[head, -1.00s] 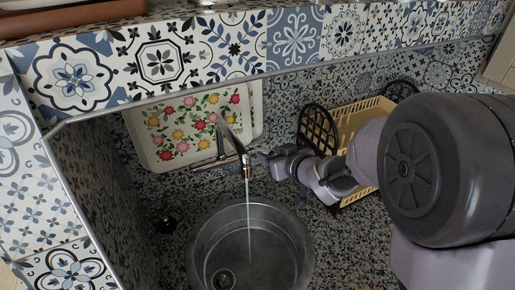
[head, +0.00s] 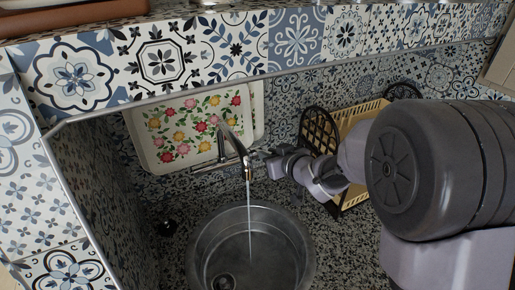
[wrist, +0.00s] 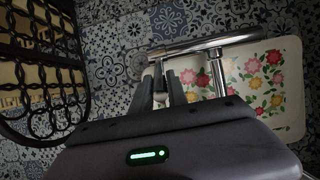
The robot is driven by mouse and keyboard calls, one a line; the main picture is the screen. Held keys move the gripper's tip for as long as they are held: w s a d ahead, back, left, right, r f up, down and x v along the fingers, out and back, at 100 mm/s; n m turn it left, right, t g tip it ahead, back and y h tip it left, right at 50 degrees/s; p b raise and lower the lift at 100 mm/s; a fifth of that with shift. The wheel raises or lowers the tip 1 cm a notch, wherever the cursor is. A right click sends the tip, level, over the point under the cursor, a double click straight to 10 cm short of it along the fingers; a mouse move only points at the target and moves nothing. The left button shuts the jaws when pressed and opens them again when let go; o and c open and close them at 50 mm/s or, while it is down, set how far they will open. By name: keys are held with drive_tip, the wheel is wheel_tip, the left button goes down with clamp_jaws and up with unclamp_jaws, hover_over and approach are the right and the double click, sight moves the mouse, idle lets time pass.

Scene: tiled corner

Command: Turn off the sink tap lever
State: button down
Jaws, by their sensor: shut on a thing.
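The chrome sink tap (head: 237,147) stands at the back of the round metal sink (head: 296,232), and a stream of water (head: 249,210) runs from its spout into the basin. My gripper (head: 262,154) reaches in from the right, close beside the tap. In the wrist view, its two dark fingers (wrist: 162,86) are shut on the tap lever (wrist: 158,70), a small piece at the end of the chrome tap body (wrist: 205,42). The fingers hide most of the lever.
A floral tray (head: 190,130) leans on the tiled wall behind the tap. A dish rack (head: 352,118) with black ends stands right of the tap, close to my arm; a black rack end (wrist: 40,75) shows at left in the wrist view.

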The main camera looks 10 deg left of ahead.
drive_tip(key=shift+s+d+f+b, duration=0.2)
drive_tip(key=shift+s+f+b, duration=0.05)
drive_tip(key=shift+f+b, duration=0.45)
drive_tip(key=shift+s+d+f+b, duration=0.25)
drive_tip(key=shift+f+b, duration=0.3)
drive_tip(key=shift+f, duration=0.2)
drive_tip(key=c, duration=1.3)
unclamp_jaws()
drive_tip(key=shift+a+r, duration=0.1)
drive_tip(key=shift+r, duration=0.1)
drive_tip(key=shift+r, duration=0.1)
drive_tip(key=p+v, duration=0.3)
drive_tip(key=v, duration=0.5)
